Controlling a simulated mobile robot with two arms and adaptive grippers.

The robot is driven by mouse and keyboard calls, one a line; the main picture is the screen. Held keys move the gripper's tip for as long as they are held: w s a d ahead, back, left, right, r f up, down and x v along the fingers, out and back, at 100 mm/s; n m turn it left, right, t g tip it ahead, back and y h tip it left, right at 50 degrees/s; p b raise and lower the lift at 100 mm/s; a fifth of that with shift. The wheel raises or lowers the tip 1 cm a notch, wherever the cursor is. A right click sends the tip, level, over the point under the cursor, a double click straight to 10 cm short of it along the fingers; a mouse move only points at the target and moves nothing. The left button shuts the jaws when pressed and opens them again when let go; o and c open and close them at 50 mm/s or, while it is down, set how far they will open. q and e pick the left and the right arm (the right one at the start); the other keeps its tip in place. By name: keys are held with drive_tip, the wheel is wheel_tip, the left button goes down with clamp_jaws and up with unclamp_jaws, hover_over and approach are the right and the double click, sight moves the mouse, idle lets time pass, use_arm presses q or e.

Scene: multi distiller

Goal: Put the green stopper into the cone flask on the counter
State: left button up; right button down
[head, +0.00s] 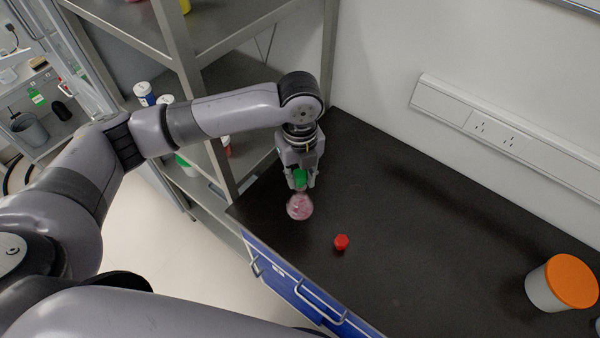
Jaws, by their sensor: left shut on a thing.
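The cone flask (300,208) stands on the dark counter near its left corner and has pinkish contents. The green stopper (301,178) is between the fingers of my left gripper (301,183). My left gripper points down and is shut on the stopper, directly over the flask's top. The flask's neck is mostly hidden by the stopper and fingers, so I cannot tell whether the stopper is in the mouth or just above it. My right gripper is not in view.
A small red stopper (341,242) lies on the counter (420,240) right of the flask. A white tub with an orange lid (570,281) stands at the right. A metal shelf (190,75) rises behind my left arm. The counter's middle is clear.

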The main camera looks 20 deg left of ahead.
use_arm(q)
drive_tip(key=shift+f, duration=0.45)
drive_tip(key=o, duration=0.8)
wheel_tip(320, 180, up, 12)
idle(0.3)
drive_tip(key=shift+f, duration=0.1)
idle(0.3)
